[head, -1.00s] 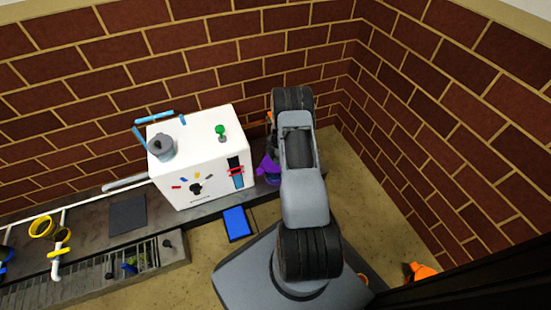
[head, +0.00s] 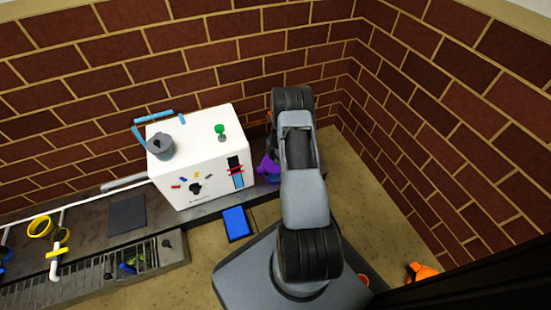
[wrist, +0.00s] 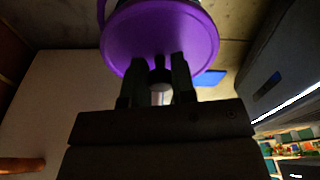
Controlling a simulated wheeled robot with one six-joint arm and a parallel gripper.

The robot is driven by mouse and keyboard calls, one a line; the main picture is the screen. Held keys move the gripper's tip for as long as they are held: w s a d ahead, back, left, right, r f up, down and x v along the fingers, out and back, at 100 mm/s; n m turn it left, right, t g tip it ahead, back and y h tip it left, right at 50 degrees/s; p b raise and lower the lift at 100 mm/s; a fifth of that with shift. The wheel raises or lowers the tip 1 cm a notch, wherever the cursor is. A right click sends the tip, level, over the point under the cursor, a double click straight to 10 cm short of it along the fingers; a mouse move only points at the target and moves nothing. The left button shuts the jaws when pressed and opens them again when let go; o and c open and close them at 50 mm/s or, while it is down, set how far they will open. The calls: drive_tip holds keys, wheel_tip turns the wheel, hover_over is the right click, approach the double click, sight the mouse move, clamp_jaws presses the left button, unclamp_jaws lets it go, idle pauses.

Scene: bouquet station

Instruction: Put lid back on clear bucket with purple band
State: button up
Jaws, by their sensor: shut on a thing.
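In the wrist view a round purple lid (wrist: 160,30) fills the top middle. My gripper (wrist: 160,75) is shut on a small dark knob-like part at the lid's near edge. In the head view a purple piece (head: 267,164) shows just left of my arm, beside the white box, with a darker blue-purple rim below it. My arm hides most of this spot and the gripper itself. I cannot make out the clear bucket or its purple band for certain, nor whether the lid touches it.
A white box (head: 205,150) with a grey pot (head: 160,147) and a green knob (head: 220,130) stands left of my arm on the dark bench (head: 90,206). A blue pad (head: 236,222) lies in front. Brick walls close off the back and right.

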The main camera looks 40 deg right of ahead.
idle(0.4)
drive_tip(key=o, duration=1.4)
drive_tip(key=shift+o, duration=0.2)
drive_tip(key=shift+r, duration=0.15)
drive_tip(key=shift+r+p, duration=1.95)
drive_tip(key=shift+r, duration=1.4)
clamp_jaws()
